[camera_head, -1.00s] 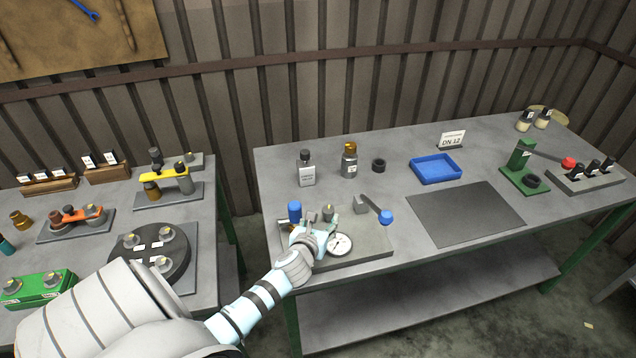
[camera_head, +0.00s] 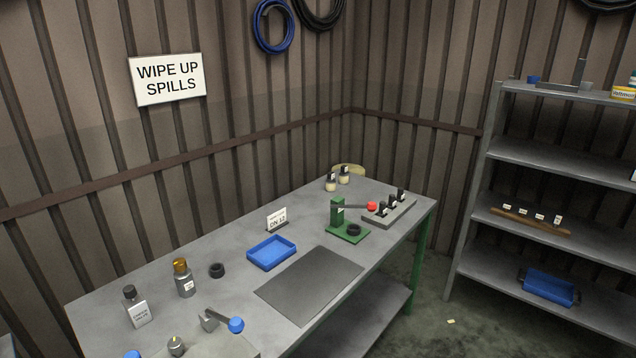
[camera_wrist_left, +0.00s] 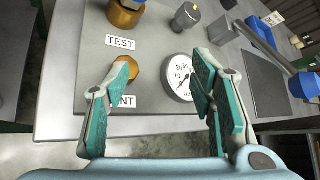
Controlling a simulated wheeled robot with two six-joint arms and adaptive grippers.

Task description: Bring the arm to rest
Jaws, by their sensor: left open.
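My left gripper (camera_wrist_left: 160,105) shows in the left wrist view with its two teal-padded fingers apart and nothing between the pads. It is above the grey test plate (camera_wrist_left: 150,60), which carries a "TEST" label, a brass fitting (camera_wrist_left: 126,72) and a round white dial gauge (camera_wrist_left: 180,77). The fitting is partly covered by the left finger. In the head view neither of my arms shows. Part of the test plate with its blue-knobbed lever (camera_head: 222,322) shows at the bottom edge.
A shelf unit (camera_head: 545,155) stands at the right.

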